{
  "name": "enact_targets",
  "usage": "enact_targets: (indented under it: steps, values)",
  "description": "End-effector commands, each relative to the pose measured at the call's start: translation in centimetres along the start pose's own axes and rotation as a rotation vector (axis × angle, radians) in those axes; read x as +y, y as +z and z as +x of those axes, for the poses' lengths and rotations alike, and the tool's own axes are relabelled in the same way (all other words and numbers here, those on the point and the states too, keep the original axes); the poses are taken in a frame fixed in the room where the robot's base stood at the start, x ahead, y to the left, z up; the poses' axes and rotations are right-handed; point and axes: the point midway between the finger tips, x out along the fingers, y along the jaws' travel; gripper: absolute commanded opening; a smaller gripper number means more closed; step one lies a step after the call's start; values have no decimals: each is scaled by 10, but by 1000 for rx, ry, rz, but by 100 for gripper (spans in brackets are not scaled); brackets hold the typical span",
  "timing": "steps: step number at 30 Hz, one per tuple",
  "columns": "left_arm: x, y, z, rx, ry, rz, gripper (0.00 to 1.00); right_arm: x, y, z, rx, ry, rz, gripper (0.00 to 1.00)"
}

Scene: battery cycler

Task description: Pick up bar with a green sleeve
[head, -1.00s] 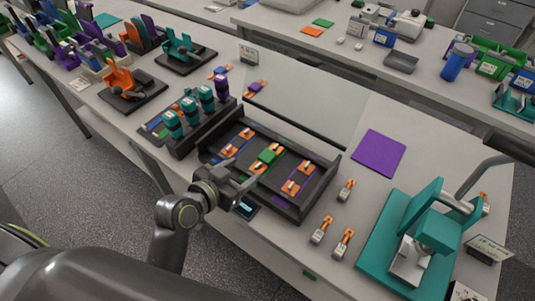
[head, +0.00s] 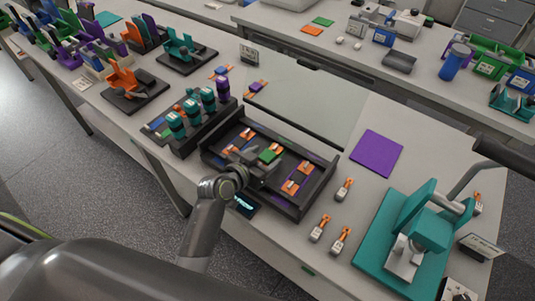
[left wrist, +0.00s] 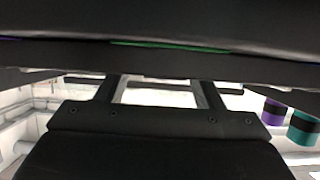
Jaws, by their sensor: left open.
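The green-sleeved bar (head: 270,153) lies in the black tray (head: 318,197), among other parts with orange ends. My left gripper (head: 255,164) is over the tray, right beside the green sleeve, and hides part of the bar's near side. The left wrist view shows two spread fingers of this gripper (left wrist: 155,90) with nothing seen between them. A thin green strip (left wrist: 170,46) shows above them there, on a dark edge. I cannot tell whether the fingers touch the bar. My right gripper is not in view.
A rack with teal-topped cylinders (head: 176,123) stands left of the tray. A purple mat (head: 377,152), small orange-tipped clips (head: 344,189) and a teal press (head: 420,230) are to the right.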

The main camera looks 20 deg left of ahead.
Motion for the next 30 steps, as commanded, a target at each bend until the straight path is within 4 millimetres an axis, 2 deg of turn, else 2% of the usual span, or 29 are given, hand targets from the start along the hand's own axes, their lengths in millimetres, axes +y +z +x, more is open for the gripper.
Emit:
enact_targets:
  steps: [10, 22, 30]
  values:
    - [0, 0, 5, 1, 0, 0, 61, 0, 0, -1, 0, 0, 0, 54]
    - [0, 0, 5, 0, 0, 0, 9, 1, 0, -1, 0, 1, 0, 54]
    - [0, -3, 4, 3, 0, 0, 9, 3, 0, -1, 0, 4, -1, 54]
